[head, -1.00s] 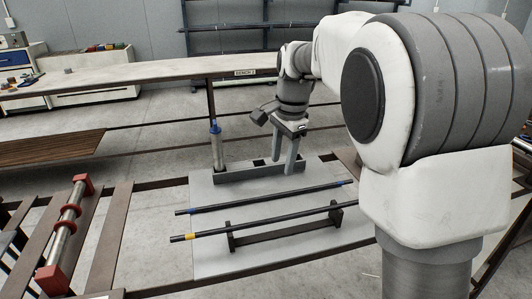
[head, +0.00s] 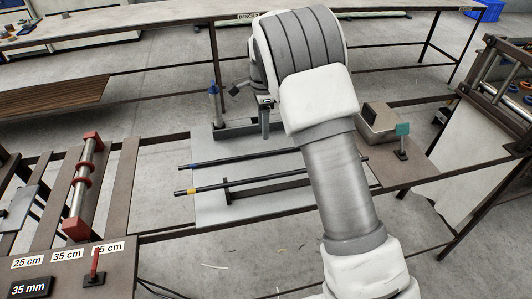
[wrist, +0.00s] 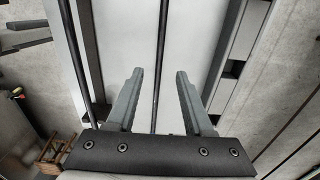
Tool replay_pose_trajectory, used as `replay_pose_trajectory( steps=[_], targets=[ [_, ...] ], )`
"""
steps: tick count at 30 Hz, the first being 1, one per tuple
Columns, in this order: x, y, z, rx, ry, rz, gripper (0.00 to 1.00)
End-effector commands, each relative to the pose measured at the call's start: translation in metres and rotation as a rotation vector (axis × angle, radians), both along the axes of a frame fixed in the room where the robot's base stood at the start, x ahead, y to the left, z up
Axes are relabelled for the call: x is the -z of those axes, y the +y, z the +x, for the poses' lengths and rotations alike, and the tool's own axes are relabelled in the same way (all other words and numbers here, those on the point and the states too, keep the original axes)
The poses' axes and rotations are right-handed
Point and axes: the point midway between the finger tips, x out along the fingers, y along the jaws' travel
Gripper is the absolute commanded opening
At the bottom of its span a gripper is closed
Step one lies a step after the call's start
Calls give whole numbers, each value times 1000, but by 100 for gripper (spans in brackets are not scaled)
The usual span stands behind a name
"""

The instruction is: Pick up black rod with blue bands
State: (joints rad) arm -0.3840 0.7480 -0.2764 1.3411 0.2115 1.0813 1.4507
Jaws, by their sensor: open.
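The black rod with blue bands (head: 235,159) lies on the grey plate (head: 208,202), behind a black rod with a yellow band (head: 215,187) that rests on a dark stand (head: 262,189). A blue band shows at its left end; my arm hides its right end in the head view. In the wrist view my gripper (wrist: 155,95) is open and empty. A black rod (wrist: 161,50), which looks like the blue-banded one, runs lengthwise in the gap between the fingers, beyond the tips. In the head view my gripper (head: 265,122) is partly hidden by my arm, above and behind the rod.
A dark slotted holder (head: 236,133) with a blue-topped upright cylinder (head: 214,100) stands behind the rods. A box (head: 378,122) and a teal-topped post (head: 402,142) are at right. A red-ended roller rack (head: 84,180) is at left.

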Motion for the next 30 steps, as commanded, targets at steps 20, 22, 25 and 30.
replay_pose_trajectory(
  steps=[20, 22, 25, 30],
  targets=[
    [84, -7, 1, -1, 2, 0, 52],
    [90, -7, 1, -1, 2, 0, 52],
    [94, -7, 1, -1, 0, 0, 52],
    [94, -7, 1, -1, -1, 0, 52]
  ],
)
